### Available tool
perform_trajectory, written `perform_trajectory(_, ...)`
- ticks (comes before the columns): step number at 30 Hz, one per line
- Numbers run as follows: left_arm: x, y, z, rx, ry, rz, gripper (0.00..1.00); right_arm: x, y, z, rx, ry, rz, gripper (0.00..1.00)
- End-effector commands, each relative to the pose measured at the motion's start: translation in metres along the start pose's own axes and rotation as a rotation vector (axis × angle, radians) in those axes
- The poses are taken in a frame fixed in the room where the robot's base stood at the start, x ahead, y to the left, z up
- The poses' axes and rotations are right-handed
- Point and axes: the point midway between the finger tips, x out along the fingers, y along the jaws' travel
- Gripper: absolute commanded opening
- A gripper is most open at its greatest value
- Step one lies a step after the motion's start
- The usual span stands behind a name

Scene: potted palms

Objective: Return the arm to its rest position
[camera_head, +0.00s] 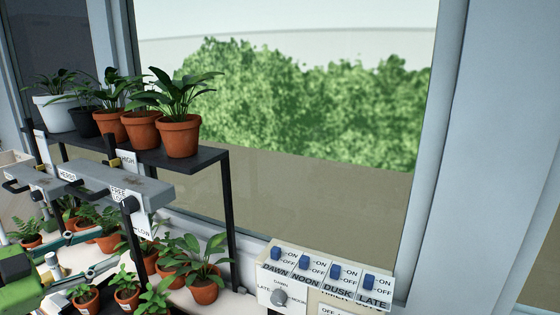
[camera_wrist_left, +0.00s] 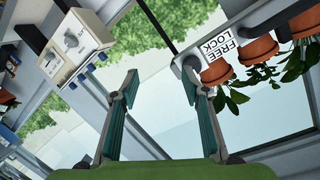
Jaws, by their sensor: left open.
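My left gripper (camera_head: 108,246) comes in from the lower left in the head view, with part of its green body (camera_head: 20,278) showing at the edge. Its two teal-lined fingers are spread apart, among or in front of the lower plants. In the left wrist view the left gripper (camera_wrist_left: 160,82) is open, with nothing between the fingers. Window and greenery show beyond the gap. My right gripper is in neither view.
A dark shelf (camera_head: 214,154) holds several potted plants. Grey bars (camera_head: 125,184) with a FREE/LOCK label (camera_wrist_left: 219,49) hang before it. More potted plants (camera_head: 202,270) stand below. A timer box (camera_head: 330,283) with blue switches stands at lower right.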

Motion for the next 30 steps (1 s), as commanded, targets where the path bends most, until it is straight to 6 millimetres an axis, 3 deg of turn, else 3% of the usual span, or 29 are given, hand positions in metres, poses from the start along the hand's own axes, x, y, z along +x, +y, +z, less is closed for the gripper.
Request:
perform_trajectory(1,0.021,0.033,0.009,-0.010,-0.015,0.060,0.42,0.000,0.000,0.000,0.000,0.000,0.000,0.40)
perform_trajectory(3,0.048,0.078,0.020,-0.013,-0.044,0.135,0.42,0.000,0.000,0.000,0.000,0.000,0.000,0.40)
perform_trajectory(6,0.075,0.140,0.032,-0.011,-0.081,0.219,0.42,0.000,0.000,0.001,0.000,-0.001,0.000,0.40)
perform_trajectory(12,0.106,0.243,0.041,-0.033,-0.142,0.308,0.42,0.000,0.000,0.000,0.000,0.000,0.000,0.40)
perform_trajectory(15,0.112,0.281,0.044,-0.064,-0.180,0.315,0.42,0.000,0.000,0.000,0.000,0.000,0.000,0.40)
perform_trajectory(18,0.113,0.311,0.048,-0.109,-0.234,0.302,0.42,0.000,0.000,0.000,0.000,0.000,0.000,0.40)
perform_trajectory(23,0.102,0.343,0.065,-0.213,-0.366,0.249,0.42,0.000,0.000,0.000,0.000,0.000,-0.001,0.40)
perform_trajectory(30,0.050,0.375,0.116,-0.421,-0.667,0.146,0.42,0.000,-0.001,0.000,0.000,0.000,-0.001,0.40)
